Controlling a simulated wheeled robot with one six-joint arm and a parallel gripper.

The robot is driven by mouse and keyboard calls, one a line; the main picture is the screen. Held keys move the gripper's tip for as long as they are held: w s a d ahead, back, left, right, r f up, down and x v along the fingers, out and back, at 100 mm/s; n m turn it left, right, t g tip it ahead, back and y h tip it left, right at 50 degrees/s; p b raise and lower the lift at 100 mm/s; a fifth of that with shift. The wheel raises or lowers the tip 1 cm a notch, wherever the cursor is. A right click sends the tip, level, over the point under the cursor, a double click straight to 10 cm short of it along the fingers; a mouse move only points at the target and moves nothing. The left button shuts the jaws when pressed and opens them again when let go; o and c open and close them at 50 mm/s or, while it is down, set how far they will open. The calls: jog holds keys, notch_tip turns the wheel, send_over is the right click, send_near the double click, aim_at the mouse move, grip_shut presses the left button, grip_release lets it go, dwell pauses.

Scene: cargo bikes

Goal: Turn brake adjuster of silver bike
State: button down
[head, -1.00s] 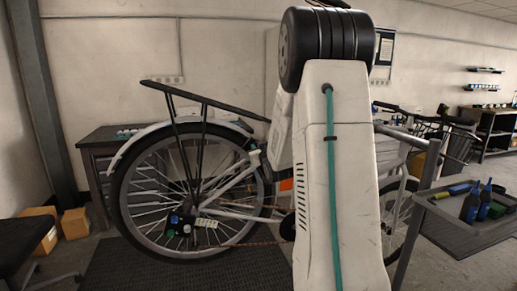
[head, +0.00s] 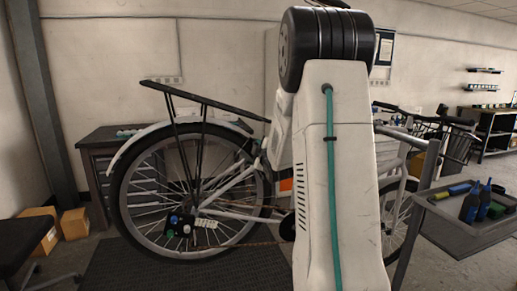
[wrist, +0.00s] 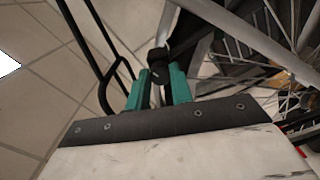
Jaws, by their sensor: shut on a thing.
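The silver bike (head: 228,213) stands side-on in the head view, its rear wheel and black rack to the left of my arm. My arm hides the bike's middle and my gripper there. In the wrist view my gripper (wrist: 158,84) has its two teal fingers on either side of a narrow dark part. This looks like the brake adjuster (wrist: 157,60), beside a silver frame tube (wrist: 245,35). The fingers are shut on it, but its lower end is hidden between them.
A grey tray (head: 470,232) with blue bottles stands at the right. A dark workbench (head: 98,165) is behind the rear wheel, and cardboard boxes (head: 75,224) are at the left. Black curved bars (wrist: 108,88) pass close left of the fingers. Spokes show at the upper right.

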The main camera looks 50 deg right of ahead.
jog(key=n, duration=1.1)
jog(key=shift+n, duration=0.5)
jog(key=c, duration=1.2)
grip_release()
jog(key=shift+r, duration=0.1)
jog(key=shift+c, duration=0.2)
jog(key=v, duration=0.7)
jog(key=shift+s+a, duration=0.25)
jog(key=shift+s, duration=0.05)
